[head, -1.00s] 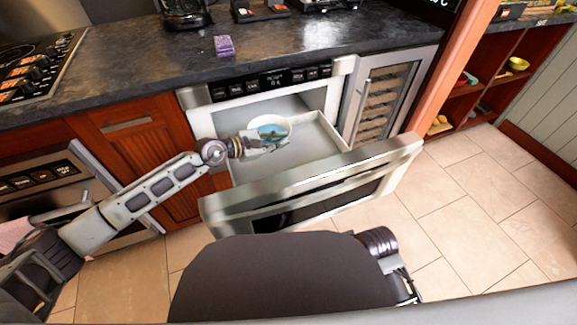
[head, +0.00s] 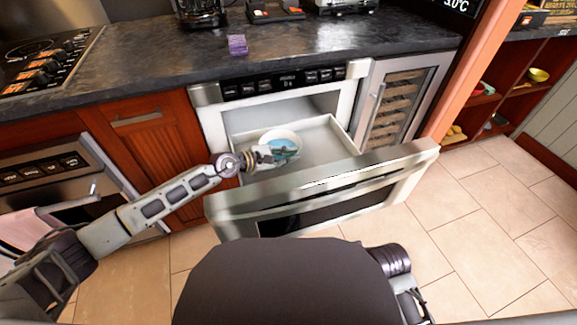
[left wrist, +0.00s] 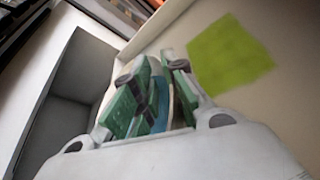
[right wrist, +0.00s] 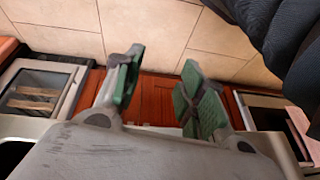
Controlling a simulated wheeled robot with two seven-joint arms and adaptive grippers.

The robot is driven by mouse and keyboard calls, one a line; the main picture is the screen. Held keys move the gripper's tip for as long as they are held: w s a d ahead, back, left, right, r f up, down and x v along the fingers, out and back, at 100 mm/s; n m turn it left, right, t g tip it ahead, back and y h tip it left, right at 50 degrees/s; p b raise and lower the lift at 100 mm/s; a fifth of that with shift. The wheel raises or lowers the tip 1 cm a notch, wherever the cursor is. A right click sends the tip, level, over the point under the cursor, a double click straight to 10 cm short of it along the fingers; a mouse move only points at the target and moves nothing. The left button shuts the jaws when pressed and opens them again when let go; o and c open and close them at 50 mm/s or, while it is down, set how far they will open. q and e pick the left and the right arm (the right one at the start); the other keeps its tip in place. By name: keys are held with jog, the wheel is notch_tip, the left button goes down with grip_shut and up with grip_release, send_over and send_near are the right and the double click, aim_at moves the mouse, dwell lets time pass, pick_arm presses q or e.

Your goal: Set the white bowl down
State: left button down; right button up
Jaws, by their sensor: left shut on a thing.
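The white bowl (head: 272,137), with a blue-green picture or content inside, is within the open microwave drawer (head: 335,140), toward its left side. My left gripper (head: 266,154) is shut on the bowl's near-left rim. In the left wrist view its green-padded fingers (left wrist: 155,95) close around the bowl's edge, which is mostly hidden between them. I cannot tell whether the bowl touches the drawer floor.
The drawer front (head: 325,188) stands pulled out into the room. A bright green patch (left wrist: 230,55) shows on the pale drawer surface. A purple box (head: 237,44) stands on the dark counter (head: 160,60) above. Tiled floor (head: 470,220) is clear on the right.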

pick_arm(q)
jog(key=shift+f, duration=0.1)
pick_arm(e)
jog(key=shift+w+f, duration=0.1)
jog(key=shift+f, duration=0.05)
pick_arm(q)
jog(key=shift+f+b, duration=0.4)
jog(key=shift+f, duration=0.6)
jog(key=shift+f+b, duration=0.5)
jog(key=shift+f, duration=0.25)
pick_arm(e)
jog(key=shift+t+y, duration=0.3)
jog(key=f, duration=0.2)
jog(key=a+f, duration=0.1)
jog(key=f, duration=0.1)
jog(key=shift+w+a, duration=0.15)
jog(key=shift+w, duration=0.05)
pick_arm(q)
jog(key=shift+f, duration=0.1)
pick_arm(e)
jog(key=shift+w+f, duration=0.1)
pick_arm(q)
jog(key=c, duration=1.8)
grip_release()
jog(key=shift+f, duration=0.1)
jog(key=shift+c, duration=0.2)
jog(key=o, duration=0.4)
pick_arm(e)
jog(key=shift+f, duration=0.15)
jog(key=shift+s, duration=0.2)
